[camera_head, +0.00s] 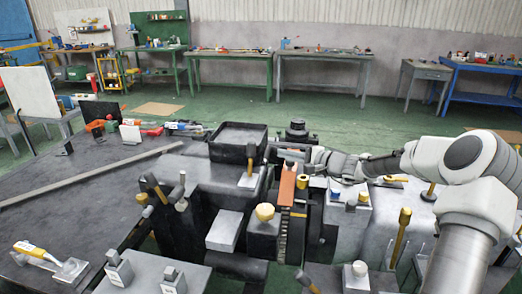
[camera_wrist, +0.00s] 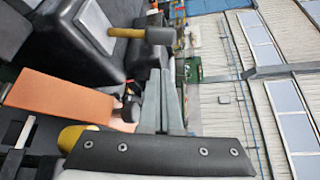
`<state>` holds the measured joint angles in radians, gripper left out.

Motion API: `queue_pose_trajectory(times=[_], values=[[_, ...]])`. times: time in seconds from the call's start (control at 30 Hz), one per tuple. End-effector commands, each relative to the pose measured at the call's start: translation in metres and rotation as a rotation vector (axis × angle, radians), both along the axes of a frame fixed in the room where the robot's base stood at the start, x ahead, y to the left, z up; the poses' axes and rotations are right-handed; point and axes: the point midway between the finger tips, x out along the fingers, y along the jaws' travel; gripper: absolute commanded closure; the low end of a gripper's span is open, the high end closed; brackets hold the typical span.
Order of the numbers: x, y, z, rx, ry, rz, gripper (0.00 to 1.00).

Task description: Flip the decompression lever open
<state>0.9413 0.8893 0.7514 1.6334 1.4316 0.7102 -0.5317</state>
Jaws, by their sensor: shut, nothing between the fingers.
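Several levers show and none is labelled, so I cannot tell for sure which is the decompression lever. The one nearest my gripper is a small lever with a yellow-brown handle (camera_head: 249,168) on a grey metal plate (camera_head: 247,182), on the front of the dark engine block. In the wrist view its handle (camera_wrist: 128,33) and blunt end lie just beyond my fingertips. My gripper (camera_head: 281,150) reaches in from the right, a little right of this lever. Its fingers (camera_wrist: 161,75) are together and empty. They look apart from the lever, though contact is hard to judge.
An orange-brown block (camera_head: 287,187) stands just below my gripper. A square black tray-like top (camera_head: 238,136) is to the left. Yellow-topped knobs (camera_head: 265,212) and other levers (camera_head: 402,222) crowd the front and right. Workbenches (camera_head: 325,57) stand far back beyond open green floor.

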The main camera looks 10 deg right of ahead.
Motion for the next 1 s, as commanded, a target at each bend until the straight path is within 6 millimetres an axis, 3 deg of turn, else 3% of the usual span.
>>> queue_pose_trajectory(times=[0.37,0.8,1.0], values=[[0.007,0.008,-0.002,-0.001,0.0,0.005,1.0],[0.064,0.053,-0.015,-0.002,0.001,0.005,1.0],[0.076,0.062,-0.018,-0.002,0.002,0.002,1.0]])
